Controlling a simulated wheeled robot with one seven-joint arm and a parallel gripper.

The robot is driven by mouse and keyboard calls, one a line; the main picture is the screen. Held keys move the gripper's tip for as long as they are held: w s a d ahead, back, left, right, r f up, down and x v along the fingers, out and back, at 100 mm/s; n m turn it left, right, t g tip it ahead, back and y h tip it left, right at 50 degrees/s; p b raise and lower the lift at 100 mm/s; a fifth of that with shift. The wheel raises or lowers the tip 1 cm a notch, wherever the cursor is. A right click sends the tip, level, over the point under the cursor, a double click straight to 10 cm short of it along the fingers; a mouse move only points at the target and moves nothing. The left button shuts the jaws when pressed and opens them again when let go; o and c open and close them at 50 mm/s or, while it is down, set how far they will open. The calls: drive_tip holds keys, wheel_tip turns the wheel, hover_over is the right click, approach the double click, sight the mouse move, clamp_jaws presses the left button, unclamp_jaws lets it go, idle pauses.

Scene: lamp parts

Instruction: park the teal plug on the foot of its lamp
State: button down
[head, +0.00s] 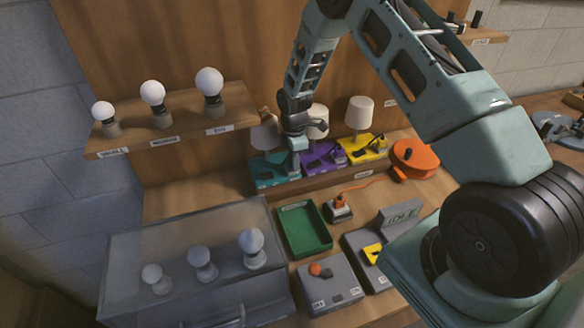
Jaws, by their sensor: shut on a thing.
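The teal lamp has a pale shade (264,137) and a teal foot (268,174), and stands at the left end of a row of lamps on a raised wooden step. My gripper (298,140) is over the right side of the teal foot, pointing down. It is shut on a small teal piece, which looks like the teal plug (298,144). The fingers and the arm hide most of the plug. I cannot tell whether the plug touches the foot.
A purple-footed lamp (324,160) stands close on the right, then a yellow-footed lamp (366,150). A shelf with bulbs (170,130) is to the left. An orange cord reel (413,157) and a green tray (304,230) are nearby.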

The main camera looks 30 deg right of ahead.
drive_tip(key=shift+f+b, duration=0.35)
idle(0.7)
idle(0.4)
drive_tip(key=c, duration=1.2)
unclamp_jaws()
drive_tip(key=shift+o, duration=0.2)
wheel_tip(320, 180, up, 18)
drive_tip(key=b, duration=0.4)
drive_tip(key=shift+f+b, duration=0.25)
drive_tip(key=shift+b, duration=0.15)
